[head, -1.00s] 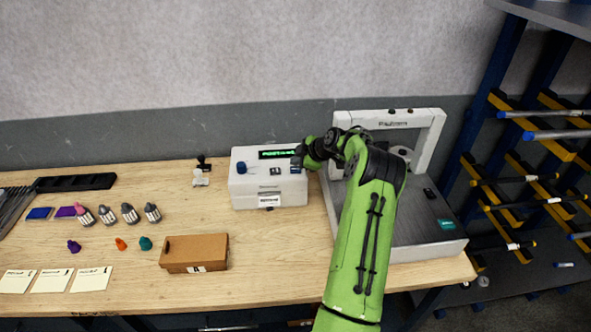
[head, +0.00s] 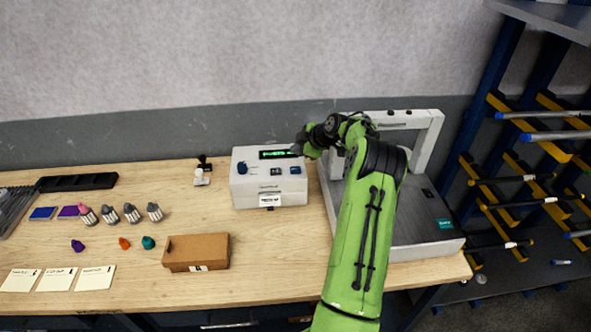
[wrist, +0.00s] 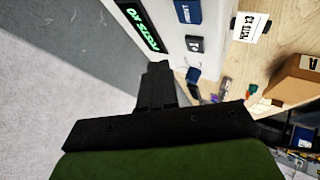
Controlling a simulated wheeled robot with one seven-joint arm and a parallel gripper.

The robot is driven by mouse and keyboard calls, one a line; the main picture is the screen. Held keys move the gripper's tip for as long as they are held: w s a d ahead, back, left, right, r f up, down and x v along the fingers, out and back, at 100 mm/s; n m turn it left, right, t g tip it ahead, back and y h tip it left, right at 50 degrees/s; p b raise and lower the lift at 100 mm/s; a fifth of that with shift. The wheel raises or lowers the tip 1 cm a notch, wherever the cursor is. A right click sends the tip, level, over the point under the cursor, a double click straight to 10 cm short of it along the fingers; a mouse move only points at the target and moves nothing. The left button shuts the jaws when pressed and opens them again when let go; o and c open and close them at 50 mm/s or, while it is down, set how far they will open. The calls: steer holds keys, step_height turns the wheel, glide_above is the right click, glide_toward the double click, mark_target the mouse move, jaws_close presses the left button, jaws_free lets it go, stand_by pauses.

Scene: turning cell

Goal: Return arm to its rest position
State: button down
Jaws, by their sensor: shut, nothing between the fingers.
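My green arm reaches up from the bottom of the head view, with my gripper (head: 300,146) in the air at the upper right corner of the white label machine (head: 269,195). In the wrist view my gripper (wrist: 158,70) is dark, its fingers together with nothing between them. The machine's lit green display (wrist: 142,27) and its dark blue button (wrist: 188,11) show beyond the fingers. A printed label (head: 271,201) hangs at the machine's front. I cannot tell whether the fingertips touch the machine.
A grey machine with a white frame (head: 437,140) stands right of my gripper, partly behind my arm. A rack of rods (head: 530,178) stands at the far right.

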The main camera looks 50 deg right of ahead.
stand_by(0.3)
steer(key=s+a+r+m+g+b, duration=0.15)
steer(key=a+r, duration=0.45)
steer(key=a, duration=0.7)
steer(key=s+a+r+m+g, duration=0.15)
steer(key=a+r, duration=0.45)
steer(key=a, duration=0.8)
steer(key=s+a+r+m+b, duration=0.1)
steer(key=s+a+r+m, duration=0.15)
steer(key=s+a, duration=0.95)
steer(key=s+a+f+m, duration=0.1)
steer(key=s+f+m, duration=0.1)
steer(key=s, duration=0.5)
steer(key=s+a+f+m, duration=0.1)
steer(key=s+f, duration=0.1)
steer(key=s, duration=0.5)
steer(key=shift+s+m+g+b, duration=0.3)
steer(key=shift+s+m+b, duration=0.05)
steer(key=shift+s+b, duration=0.1)
